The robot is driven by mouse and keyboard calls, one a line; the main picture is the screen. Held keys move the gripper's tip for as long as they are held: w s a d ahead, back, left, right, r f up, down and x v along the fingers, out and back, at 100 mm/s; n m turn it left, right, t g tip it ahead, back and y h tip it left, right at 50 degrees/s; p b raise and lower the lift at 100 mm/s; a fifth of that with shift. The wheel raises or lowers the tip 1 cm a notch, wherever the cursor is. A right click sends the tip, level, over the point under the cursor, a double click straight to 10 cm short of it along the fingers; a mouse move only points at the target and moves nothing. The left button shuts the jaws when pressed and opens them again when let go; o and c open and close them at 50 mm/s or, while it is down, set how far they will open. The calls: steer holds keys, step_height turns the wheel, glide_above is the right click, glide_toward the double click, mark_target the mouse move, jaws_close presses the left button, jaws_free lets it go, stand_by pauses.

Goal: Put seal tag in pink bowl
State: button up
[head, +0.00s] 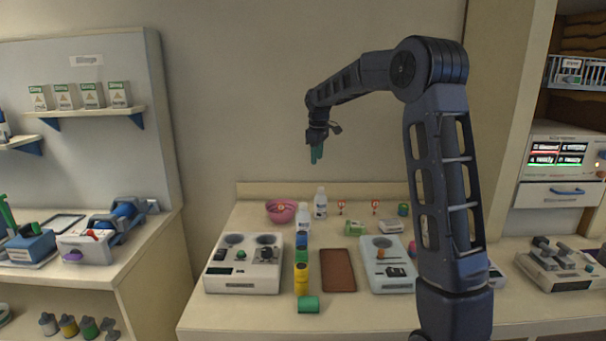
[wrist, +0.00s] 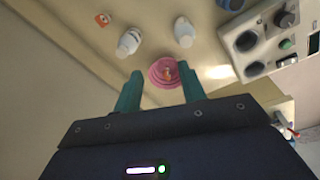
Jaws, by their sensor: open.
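The pink bowl (head: 281,214) stands at the back left of the counter. It also shows in the wrist view, between my fingertips and below them (wrist: 156,82). A small orange-red and white piece (wrist: 167,73) shows inside the bowl; it looks like a seal tag, but it is too small to be sure. Two similar red and white tags (head: 341,206) (head: 375,205) stand upright at the back of the counter, right of the bottles. My gripper (head: 316,156) is open and empty, with green fingers pointing down, high above the counter; it also shows in the wrist view (wrist: 160,80).
Two white bottles (head: 320,203) (head: 303,217) stand right of the bowl. A grey device with knobs (head: 243,264) sits in front of it. Yellow and green cylinders (head: 301,278), a brown pad (head: 338,270) and a pale panel (head: 388,264) fill the middle. The air around my gripper is clear.

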steer(key=s+d+r+m+t, duration=0.1)
steer(key=s+d+r+m, duration=0.2)
steer(key=s+d, duration=0.7)
steer(key=s+d+r+m+t, duration=0.1)
steer(key=s+d+r+m, duration=0.4)
steer(key=s, duration=0.8)
steer(key=s+d+f+m, duration=0.2)
steer(key=s+d+f, duration=0.2)
steer(key=s, duration=0.6)
steer(key=s+d+f+m+t, duration=0.1)
steer(key=s+d+f+m, duration=0.1)
steer(key=s+f, duration=0.4)
steer(key=s+d, duration=0.1)
steer(key=s, duration=0.3)
steer(key=shift+s+d+f+m, duration=0.25)
steer(key=shift+s+d+m, duration=0.1)
steer(key=shift+m, duration=0.05)
